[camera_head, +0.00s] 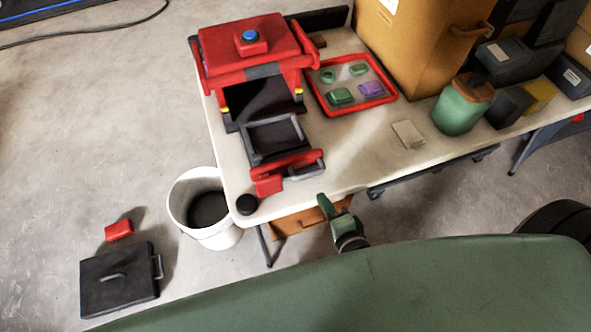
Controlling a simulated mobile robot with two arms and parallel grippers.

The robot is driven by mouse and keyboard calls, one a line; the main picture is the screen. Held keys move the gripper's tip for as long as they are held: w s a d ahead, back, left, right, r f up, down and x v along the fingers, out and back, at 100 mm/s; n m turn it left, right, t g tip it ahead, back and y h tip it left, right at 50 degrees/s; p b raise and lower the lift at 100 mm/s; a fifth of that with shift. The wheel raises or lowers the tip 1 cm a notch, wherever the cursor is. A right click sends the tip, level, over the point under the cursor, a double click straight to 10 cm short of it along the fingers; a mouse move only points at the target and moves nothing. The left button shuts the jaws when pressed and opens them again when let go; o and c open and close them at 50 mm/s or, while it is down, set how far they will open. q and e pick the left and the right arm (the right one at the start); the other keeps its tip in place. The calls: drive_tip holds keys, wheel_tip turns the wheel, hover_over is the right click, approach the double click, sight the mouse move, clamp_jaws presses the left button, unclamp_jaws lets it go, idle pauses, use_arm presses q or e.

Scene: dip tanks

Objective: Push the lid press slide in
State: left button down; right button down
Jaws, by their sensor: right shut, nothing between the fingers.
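The lid press (250,50) is a red machine with a blue button on top, at the back left of the pale table. Its slide (275,138) is out toward me: a dark grey frame with a red front and a grey handle (306,170). My right gripper (325,204), green and dark, is at the table's front edge, in front of and apart from the slide's handle. Its fingers are shut and empty. My left gripper is not in view.
A red tray (395,96) with green and purple pieces stands right of the press. A green jar (462,104) and a tan container (415,50) are farther right. A black round piece (246,204) sits at the table corner, beside a white bucket (181,200) on the floor.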

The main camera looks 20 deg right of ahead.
sight(307, 160)
drive_tip(key=shift+m+t, duration=0.5)
drive_tip(key=shift+m, duration=0.2)
drive_tip(key=w, duration=0.3)
drive_tip(key=w+r, duration=0.1)
drive_tip(key=w, duration=0.2)
drive_tip(key=w+p, duration=0.1)
drive_tip(key=w, duration=0.2)
drive_tip(key=shift+w+r, duration=0.1)
drive_tip(key=shift+r, duration=0.05)
drive_tip(key=shift+w+f, duration=0.25)
drive_tip(key=shift+w, duration=0.3)
